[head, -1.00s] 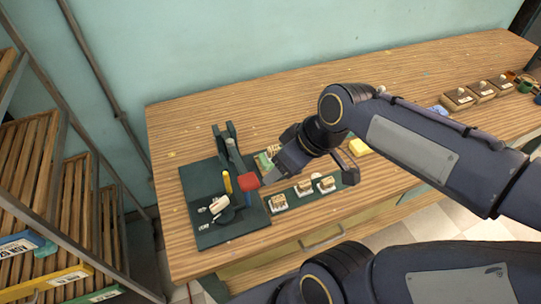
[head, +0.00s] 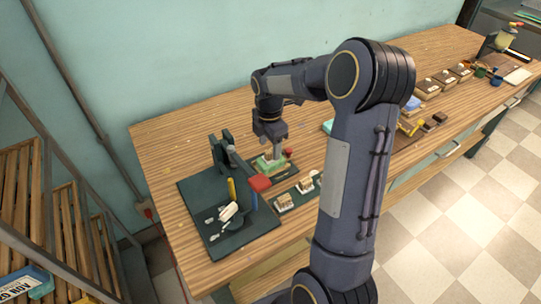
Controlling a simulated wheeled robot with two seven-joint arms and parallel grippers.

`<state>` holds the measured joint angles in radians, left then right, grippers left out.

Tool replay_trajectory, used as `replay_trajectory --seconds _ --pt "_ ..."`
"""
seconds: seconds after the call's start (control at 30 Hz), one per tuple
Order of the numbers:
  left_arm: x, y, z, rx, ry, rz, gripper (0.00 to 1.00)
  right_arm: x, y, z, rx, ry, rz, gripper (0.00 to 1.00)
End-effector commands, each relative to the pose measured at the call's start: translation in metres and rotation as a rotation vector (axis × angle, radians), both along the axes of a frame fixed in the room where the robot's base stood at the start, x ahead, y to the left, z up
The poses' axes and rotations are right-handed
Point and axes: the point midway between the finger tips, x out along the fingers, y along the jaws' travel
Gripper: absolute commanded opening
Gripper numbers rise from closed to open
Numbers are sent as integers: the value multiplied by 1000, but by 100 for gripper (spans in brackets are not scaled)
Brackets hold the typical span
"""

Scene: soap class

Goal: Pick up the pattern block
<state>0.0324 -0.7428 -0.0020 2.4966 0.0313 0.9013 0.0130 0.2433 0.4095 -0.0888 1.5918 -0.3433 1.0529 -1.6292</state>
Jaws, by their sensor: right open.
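My right gripper (head: 272,150) points down, open, just above a small dark tray at the middle of the table. A small green and pale block (head: 264,164) lies under its fingers, partly hidden by them. I cannot tell whether they touch. Pale patterned blocks (head: 284,202) and (head: 305,186) sit on a dark strip in front, partly covered by my arm. Brown blocks with pale knobs (head: 427,87) stand in a row at the back right. I cannot tell for certain which is the pattern block. My left gripper is not in view.
Wooden shelving stands left of the table (head: 160,150). Coloured jars and a bottle (head: 501,38) are at the far right. The back left tabletop is clear.

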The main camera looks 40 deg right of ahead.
Motion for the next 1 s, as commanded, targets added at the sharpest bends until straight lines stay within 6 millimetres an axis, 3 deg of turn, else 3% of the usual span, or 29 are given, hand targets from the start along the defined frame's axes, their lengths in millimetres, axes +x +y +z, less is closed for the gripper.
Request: replay_trajectory --seconds 0.2,0.5,0.9,1.0 --pt "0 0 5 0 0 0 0 0 1 -31 1 4 -1 58" --pt "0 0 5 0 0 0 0 1 1 -36 1 0 -2 58" --pt "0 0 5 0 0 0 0 1 1 -36 1 0 -1 7" --pt "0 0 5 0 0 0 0 1 1 -36 1 0 -1 6"
